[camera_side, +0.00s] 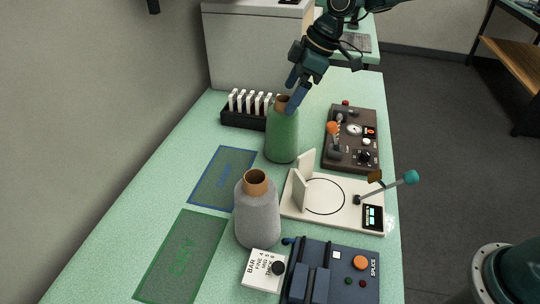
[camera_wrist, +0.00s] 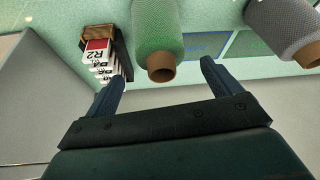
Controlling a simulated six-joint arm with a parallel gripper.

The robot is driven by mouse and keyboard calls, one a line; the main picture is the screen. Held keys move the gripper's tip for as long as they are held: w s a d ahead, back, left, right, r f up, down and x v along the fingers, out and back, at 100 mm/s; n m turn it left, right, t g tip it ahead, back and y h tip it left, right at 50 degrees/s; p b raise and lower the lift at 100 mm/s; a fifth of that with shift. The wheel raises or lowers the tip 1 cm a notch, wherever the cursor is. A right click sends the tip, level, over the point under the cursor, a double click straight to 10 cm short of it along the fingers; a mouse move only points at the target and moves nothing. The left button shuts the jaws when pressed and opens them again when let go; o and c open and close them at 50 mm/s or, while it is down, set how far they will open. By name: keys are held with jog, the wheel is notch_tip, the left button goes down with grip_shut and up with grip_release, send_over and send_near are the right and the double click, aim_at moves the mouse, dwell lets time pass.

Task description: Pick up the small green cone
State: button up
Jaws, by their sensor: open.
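The green cone (camera_side: 282,138) stands upright on the table, with a brown core (camera_side: 283,102) at its top. In the wrist view the green cone (camera_wrist: 157,30) lies ahead, its brown core end (camera_wrist: 161,74) between the two fingertips. My gripper (camera_side: 292,90) is at the top of the cone, coming from above and behind. One finger partly covers the core in the side view. The fingers (camera_wrist: 160,80) are spread wide and empty, and a gap shows on both sides of the core. Whether a finger touches the cone cannot be told.
A grey cone (camera_side: 257,212) stands nearer. A black rack of white cards (camera_side: 249,122) is left of the green cone. A brown control box (camera_side: 351,140), a white scale-like plate (camera_side: 340,215) and a blue splicer (camera_side: 335,275) stand right. Blue (camera_side: 223,178) and green (camera_side: 182,256) mats are clear.

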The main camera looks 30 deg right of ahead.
aim_at(280, 112)
jog(key=shift+w+a+f, duration=0.15)
jog(key=shift+a+f, duration=0.15)
jog(key=shift+f, duration=0.35)
jog(key=shift+x, duration=2.6)
jog(key=shift+r, duration=0.1)
jog(key=c, duration=1.3)
